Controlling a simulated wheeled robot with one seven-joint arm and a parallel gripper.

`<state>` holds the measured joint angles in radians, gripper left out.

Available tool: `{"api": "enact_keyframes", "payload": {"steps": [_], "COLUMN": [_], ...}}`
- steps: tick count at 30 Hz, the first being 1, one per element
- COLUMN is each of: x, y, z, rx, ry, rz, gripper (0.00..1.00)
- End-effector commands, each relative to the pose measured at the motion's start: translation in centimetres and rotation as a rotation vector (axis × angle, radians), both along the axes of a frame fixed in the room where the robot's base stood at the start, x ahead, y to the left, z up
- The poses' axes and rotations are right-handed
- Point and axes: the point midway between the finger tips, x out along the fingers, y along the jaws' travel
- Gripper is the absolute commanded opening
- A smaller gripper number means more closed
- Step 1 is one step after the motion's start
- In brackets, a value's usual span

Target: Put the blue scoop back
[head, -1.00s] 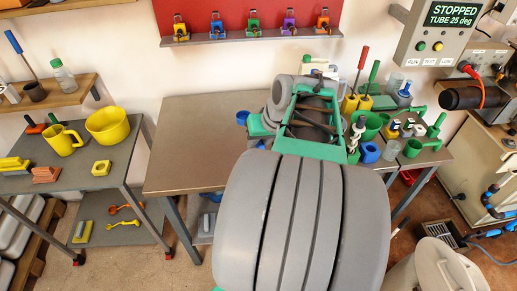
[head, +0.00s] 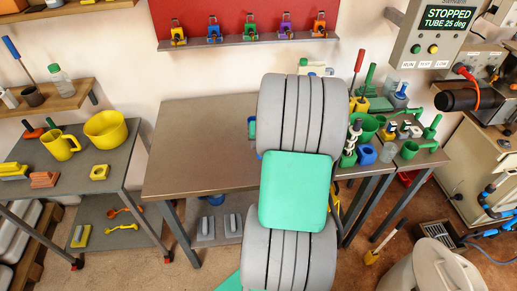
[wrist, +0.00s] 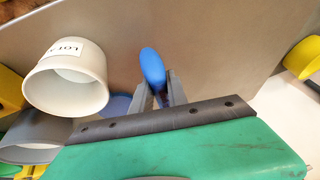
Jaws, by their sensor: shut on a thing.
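In the wrist view my gripper (wrist: 160,82) is shut on a blue, rounded piece, which looks like the handle of the blue scoop (wrist: 151,62). It stands up between the two grey fingers. A darker blue rounded part (wrist: 118,103) shows left of the fingers, partly hidden; I cannot tell if it belongs to the scoop. Behind them is a grey metal surface. In the head view my gripper is hidden behind my arm. A small blue and green patch (head: 252,128) shows at the arm's left edge, too small to tell.
A white cup with a label (wrist: 68,80) is close left of my gripper in the wrist view, above a grey cup (wrist: 35,138). The grey table (head: 200,150) is bare on its left. Green and blue tools (head: 366,153) crowd its right. A yellow jug (head: 60,146) stands on the left table.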

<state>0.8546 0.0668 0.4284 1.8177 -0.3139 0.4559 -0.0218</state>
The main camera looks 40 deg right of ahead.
Motion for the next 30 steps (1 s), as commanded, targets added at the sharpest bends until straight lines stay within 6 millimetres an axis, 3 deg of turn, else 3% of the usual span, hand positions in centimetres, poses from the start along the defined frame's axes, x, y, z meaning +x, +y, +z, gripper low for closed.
{"api": "enact_keyframes", "payload": {"steps": [6,16,17,18,24,30], "x": [0.0,0.0,0.0,0.0,0.0,0.0], "y": [0.0,0.0,0.0,0.0,0.0,0.0], "z": [-3.1,-3.7,-3.5,-3.5,-3.5,-3.4], "rx": [0.002,0.002,0.002,0.002,0.002,0.002], "ry": [0.002,0.002,0.002,0.002,0.002,0.002], "rz": [0.000,-0.001,-0.001,-0.001,-0.001,-0.001], "gripper": [0.00,0.00,0.22,0.25,0.41,0.41]}}
